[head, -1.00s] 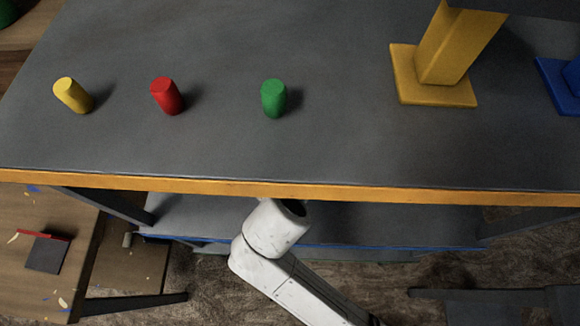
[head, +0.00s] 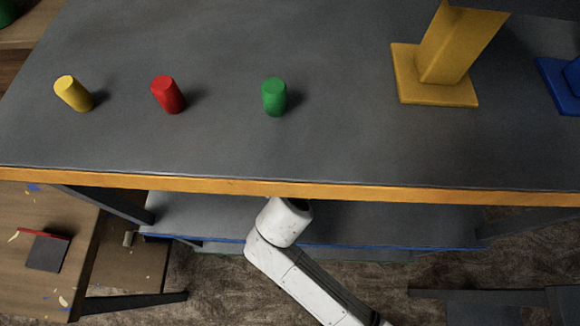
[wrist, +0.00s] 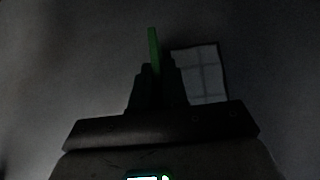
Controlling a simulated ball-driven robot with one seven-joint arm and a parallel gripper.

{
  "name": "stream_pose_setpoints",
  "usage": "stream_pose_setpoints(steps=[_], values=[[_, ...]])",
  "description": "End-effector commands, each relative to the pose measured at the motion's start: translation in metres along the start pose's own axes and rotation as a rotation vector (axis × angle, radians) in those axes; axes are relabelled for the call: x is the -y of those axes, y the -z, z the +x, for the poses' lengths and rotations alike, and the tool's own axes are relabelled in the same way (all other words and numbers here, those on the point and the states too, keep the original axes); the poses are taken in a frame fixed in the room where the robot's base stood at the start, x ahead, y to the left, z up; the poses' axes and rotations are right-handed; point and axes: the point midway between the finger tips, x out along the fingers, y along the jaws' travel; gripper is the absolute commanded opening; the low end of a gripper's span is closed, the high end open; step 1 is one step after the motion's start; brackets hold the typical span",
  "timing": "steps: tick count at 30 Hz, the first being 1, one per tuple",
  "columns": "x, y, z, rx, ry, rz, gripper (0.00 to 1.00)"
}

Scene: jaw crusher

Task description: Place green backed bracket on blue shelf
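The blue-edged shelf (head: 400,222) lies under the tabletop in the head view, a grey board with a blue front edge. My white arm reaches in beneath the tabletop there, and its gripper is hidden. In the dark wrist view, my gripper (wrist: 158,75) is closed around a thin green strip, the green backed bracket (wrist: 153,45), which sticks out past the fingertips. A pale square with grid lines (wrist: 203,75) shows just right of it; I cannot tell whether it is part of the bracket or lies on the grey surface behind.
The grey tabletop with an orange edge (head: 350,193) overhangs the shelf. Yellow, red and green cylinders and a yellow stand (head: 435,90) are on it. At lower left, a wooden table (head: 25,285) carries a dark red-backed bracket (head: 46,252). Table legs flank the shelf.

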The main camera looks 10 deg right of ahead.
Motion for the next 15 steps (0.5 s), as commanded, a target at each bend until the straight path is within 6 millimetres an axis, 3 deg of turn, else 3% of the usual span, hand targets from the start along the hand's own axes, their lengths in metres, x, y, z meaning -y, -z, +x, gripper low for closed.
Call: stream_pose_setpoints(steps=[7,15], values=[[0.0000,-0.0002,-0.0003,0.000,0.000,0.000,0.38],[-0.0002,-0.0013,-0.0013,0.001,-0.001,0.000,0.38]])
